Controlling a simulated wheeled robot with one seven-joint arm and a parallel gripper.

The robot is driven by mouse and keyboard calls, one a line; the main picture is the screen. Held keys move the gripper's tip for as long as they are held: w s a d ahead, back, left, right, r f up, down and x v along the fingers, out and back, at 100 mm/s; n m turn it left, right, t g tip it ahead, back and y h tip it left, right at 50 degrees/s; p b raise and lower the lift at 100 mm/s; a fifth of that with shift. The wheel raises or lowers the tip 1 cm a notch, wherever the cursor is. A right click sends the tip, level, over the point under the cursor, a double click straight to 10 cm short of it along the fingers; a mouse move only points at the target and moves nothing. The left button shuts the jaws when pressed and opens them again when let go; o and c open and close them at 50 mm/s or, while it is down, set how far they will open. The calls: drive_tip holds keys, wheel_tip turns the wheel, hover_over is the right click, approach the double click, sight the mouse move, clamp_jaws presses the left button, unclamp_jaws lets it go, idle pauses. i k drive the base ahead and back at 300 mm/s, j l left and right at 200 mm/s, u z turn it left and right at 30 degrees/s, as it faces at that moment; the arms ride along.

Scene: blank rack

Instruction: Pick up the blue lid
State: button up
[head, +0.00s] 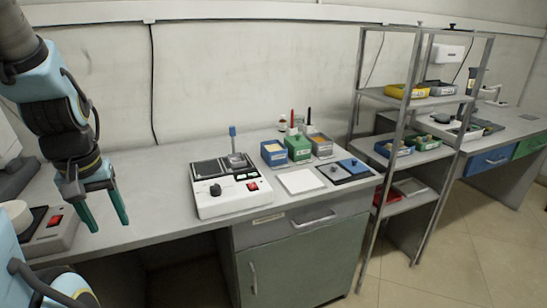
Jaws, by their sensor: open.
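A small flat blue piece that looks like the blue lid (353,165) lies on a dark tray (345,179) near the right end of the bench. A similar grey piece (333,171) lies beside it on the left. My gripper (109,226) hangs at the far left with its teal fingers pointing down. Its fingers are apart with nothing between them. It is far to the left of the blue lid and does not touch it.
A white device (229,194) with a blue-topped upright stands mid-bench. Right of it are a white pad (300,181) and blue (273,152), green (299,148) and grey boxes. A metal rack (410,104) with bins stands right. Bare bench lies between my gripper and the device.

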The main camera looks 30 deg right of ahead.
sight(353, 165)
drive_tip(key=l+u, duration=0.2)
drive_tip(key=l, duration=0.25)
drive_tip(key=l+u, duration=0.2)
drive_tip(key=l, duration=0.3)
drive_tip(key=k+l+u, duration=0.2)
drive_tip(key=l, duration=0.25)
drive_tip(key=l+u, duration=0.2)
drive_tip(key=l, duration=0.25)
drive_tip(key=k+l+u, duration=0.2)
drive_tip(key=l, duration=0.2)
drive_tip(key=k+l+u, duration=0.35)
drive_tip(key=l, duration=0.35)
drive_tip(key=k+l+u, duration=0.3)
drive_tip(key=k+l, duration=0.3)
drive_tip(key=k, duration=0.05)
